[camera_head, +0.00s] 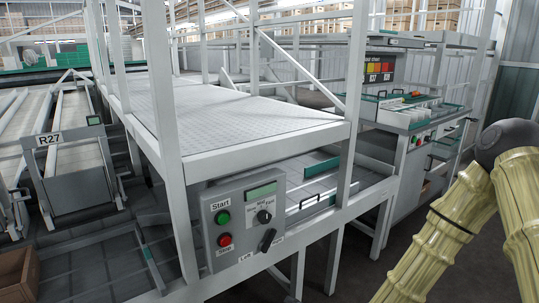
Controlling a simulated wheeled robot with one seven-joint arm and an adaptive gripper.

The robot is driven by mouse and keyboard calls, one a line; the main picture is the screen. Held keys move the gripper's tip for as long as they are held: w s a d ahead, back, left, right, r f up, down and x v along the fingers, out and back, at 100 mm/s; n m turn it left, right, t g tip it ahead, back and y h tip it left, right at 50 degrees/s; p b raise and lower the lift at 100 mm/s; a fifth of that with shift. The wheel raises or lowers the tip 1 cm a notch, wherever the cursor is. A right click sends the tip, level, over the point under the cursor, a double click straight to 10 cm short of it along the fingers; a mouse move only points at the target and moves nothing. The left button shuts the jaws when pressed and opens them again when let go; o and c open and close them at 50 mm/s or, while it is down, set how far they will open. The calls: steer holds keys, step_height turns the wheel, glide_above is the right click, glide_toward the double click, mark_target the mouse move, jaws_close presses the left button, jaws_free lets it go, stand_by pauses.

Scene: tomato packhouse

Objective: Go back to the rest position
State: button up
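My arm, with ribbed yellow-green covers and a dark joint, shows at the right edge of the head camera view. It is bent, with the joint at the top and one link running down out of the frame. My gripper is not in view, so its state and anything in it are hidden. A grey control box (243,255) faces me on the frame in front. It has a green Start button (223,218), a red button (225,240), black knobs (264,217) and a small display (261,191).
A raised metal walkway (235,118) with white posts and rails stands ahead. A lane marked R27 (49,139) is at left, with a brown box (18,275) below. A second station (411,119) with trays and buttons stands at back right. Dark floor (345,270) shows between the frame and my arm.

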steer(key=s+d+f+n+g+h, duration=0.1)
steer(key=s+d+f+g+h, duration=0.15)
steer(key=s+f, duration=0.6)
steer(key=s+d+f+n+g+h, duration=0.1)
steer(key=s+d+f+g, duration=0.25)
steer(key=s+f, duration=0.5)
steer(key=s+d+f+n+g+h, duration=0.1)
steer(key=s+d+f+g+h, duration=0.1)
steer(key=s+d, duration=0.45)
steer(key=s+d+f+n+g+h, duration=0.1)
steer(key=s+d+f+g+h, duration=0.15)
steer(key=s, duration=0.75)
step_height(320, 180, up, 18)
steer(key=p, duration=1.8)
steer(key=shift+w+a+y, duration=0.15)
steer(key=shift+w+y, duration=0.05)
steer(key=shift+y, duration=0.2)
